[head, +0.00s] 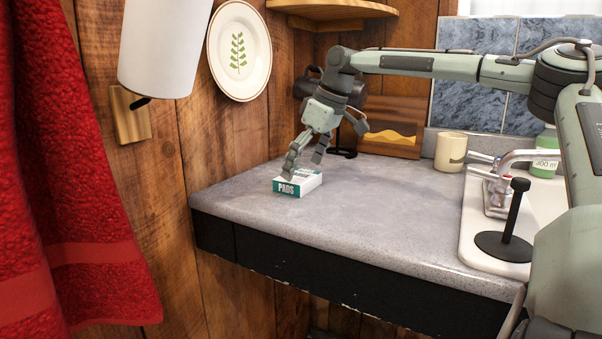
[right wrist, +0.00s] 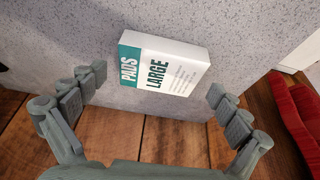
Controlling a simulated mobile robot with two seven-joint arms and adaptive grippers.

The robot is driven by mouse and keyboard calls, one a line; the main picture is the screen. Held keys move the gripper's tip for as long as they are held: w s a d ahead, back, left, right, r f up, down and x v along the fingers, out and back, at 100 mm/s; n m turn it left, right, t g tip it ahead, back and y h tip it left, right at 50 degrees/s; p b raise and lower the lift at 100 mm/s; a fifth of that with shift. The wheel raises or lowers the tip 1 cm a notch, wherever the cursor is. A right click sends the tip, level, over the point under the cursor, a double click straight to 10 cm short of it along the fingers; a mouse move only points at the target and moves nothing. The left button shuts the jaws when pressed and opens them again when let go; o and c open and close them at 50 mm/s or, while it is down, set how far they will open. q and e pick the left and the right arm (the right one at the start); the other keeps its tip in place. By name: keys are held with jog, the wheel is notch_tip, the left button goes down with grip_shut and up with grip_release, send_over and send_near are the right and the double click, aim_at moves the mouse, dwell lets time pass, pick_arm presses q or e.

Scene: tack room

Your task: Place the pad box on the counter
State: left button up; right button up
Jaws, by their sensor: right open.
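The pad box (head: 298,184), white and teal with "PADS" on its side, lies on the grey counter (head: 370,215) near its left end. In the right wrist view the box (right wrist: 165,64) lies on the speckled counter surface (right wrist: 60,50), its "LARGE" face towards the camera. My right gripper (head: 303,166) is open just above the box. In the right wrist view its fingers (right wrist: 158,80) are spread to either side, with gaps between them and the box. My left gripper is not in view.
A red towel (head: 85,190) hangs at the left. A cream mug (head: 450,152), a sink with a tap, and a black holder (head: 505,240) are to the right. The counter's middle is clear.

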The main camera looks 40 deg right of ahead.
jog(key=v, duration=1)
jog(key=shift+s+r, duration=0.2)
jog(key=shift+r, duration=0.1)
jog(key=shift+d, duration=0.1)
